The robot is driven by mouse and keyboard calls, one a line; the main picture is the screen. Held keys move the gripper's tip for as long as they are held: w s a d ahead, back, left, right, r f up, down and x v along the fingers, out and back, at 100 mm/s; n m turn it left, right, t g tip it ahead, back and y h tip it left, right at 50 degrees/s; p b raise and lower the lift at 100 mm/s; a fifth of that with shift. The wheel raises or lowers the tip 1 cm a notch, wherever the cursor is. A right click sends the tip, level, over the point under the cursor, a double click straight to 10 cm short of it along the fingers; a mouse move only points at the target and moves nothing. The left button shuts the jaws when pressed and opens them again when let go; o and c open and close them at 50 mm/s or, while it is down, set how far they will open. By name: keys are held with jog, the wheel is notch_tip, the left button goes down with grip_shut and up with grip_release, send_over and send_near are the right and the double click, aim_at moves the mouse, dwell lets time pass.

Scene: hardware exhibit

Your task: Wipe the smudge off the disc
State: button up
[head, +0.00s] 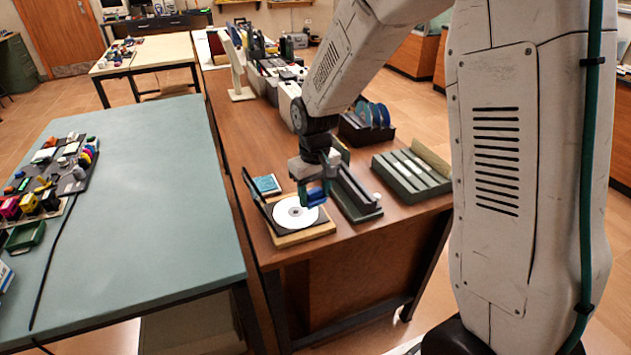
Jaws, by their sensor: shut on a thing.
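A white disc (289,215) with a small centre hole lies flat in a shallow wooden tray or case (305,236) with a dark raised side, near the front left corner of the brown table. My gripper (312,199) points down over the disc's right edge. It is shut on a small blue thing (316,194), which may be a cloth or pad. I cannot tell whether the blue thing touches the disc. The smudge cannot be made out at this size; the gripper hides part of the disc's right side.
A small teal square (267,184) lies behind the case. A dark green long holder (356,198) stands close to the right, then a slotted green rack (411,176). A black rack with blue discs (371,122) stands behind. The green-topped table (150,215) at left has much free room.

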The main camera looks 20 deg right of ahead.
aim_at(315, 190)
jog(key=shift+r, duration=1.7)
